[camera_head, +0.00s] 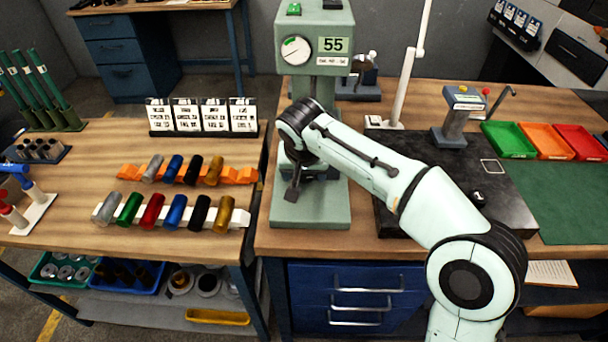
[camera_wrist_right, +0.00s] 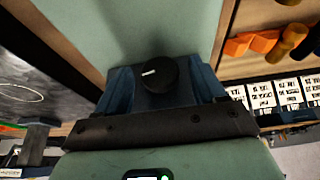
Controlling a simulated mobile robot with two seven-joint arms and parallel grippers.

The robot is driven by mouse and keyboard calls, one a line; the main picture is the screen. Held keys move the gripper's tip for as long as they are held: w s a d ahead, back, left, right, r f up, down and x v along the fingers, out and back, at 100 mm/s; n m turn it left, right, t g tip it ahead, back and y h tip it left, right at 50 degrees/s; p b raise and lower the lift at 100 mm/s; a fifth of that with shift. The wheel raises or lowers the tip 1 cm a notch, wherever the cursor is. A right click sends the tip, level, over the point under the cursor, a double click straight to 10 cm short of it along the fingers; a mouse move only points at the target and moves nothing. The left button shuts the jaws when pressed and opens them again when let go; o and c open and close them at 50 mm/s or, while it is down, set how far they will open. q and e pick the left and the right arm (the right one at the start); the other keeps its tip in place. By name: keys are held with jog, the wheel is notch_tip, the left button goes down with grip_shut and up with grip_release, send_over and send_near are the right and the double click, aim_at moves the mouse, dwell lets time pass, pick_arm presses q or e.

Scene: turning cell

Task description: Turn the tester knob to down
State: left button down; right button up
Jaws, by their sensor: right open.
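The tester appears to be the pale green machine (camera_head: 333,22) with a dial and a 55 label, standing at the table's front left in the head view. In the right wrist view, a round black knob (camera_wrist_right: 158,76) with a short white mark sits on a dark blue block (camera_wrist_right: 120,92) above the pale green base (camera_wrist_right: 165,25). The mark lies left of the knob's middle there. My right gripper (camera_head: 293,190) is open, low in front of the machine and over its base. The arm and gripper hide the knob in the head view. My left gripper is out of view.
Left of the machine are an orange rack (camera_head: 128,172) and a white rack (camera_head: 102,212) with coloured cylinders, and several cards.

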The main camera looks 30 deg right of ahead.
jog(key=shift+w+d+f, duration=0.1)
jog(key=shift+f, duration=0.2)
